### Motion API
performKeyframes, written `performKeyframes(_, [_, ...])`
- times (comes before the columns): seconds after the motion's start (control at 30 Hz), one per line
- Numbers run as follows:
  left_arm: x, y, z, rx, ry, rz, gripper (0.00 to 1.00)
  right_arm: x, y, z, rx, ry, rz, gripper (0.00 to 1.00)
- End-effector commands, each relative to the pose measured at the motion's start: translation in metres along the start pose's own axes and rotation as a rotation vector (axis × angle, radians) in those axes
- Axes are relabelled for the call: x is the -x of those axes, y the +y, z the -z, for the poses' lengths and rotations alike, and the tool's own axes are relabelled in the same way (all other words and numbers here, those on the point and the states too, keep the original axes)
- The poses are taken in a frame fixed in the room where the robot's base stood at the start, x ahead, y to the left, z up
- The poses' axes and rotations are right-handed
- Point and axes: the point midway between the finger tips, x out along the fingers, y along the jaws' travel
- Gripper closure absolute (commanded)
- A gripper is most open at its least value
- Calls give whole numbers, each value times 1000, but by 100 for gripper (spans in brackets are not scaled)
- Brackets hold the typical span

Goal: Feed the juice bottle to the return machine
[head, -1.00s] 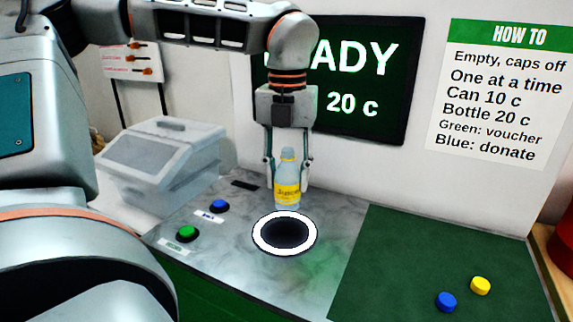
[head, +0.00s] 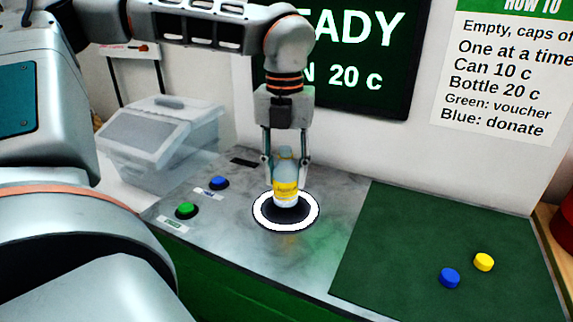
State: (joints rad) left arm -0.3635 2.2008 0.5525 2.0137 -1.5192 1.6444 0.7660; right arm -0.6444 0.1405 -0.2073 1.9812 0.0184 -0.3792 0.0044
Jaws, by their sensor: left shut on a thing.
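The juice bottle (head: 285,188) is clear with a yellow label and stands upright, with no cap that I can make out. My left gripper (head: 286,178) points down and is shut on the bottle. The bottle's lower end shows over the dark round opening (head: 270,212) of the return machine, inside its white ring (head: 258,217). I cannot tell whether its base has entered the opening. The machine's screen (head: 350,60) is partly hidden by my left arm; "EADY" and "20 c" show. My right gripper is not in view.
A green button (head: 187,210) and a blue button (head: 219,183) sit left of the ring. A clear lidded bin (head: 160,150) stands behind them. A blue cap (head: 449,278) and a yellow cap (head: 484,262) lie on the green mat (head: 400,235) at right.

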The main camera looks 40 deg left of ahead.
Motion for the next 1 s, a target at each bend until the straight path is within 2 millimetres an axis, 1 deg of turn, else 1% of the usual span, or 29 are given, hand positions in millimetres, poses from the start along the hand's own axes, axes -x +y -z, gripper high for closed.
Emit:
performKeyframes(0.1, [-10,0,0,-2,2,1,75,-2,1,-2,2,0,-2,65])
performKeyframes(0.4, [-8,0,0,-1,-1,1,75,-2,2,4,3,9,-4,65])
performKeyframes(1.0, [-9,0,1,-1,-1,0,75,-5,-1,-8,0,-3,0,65])
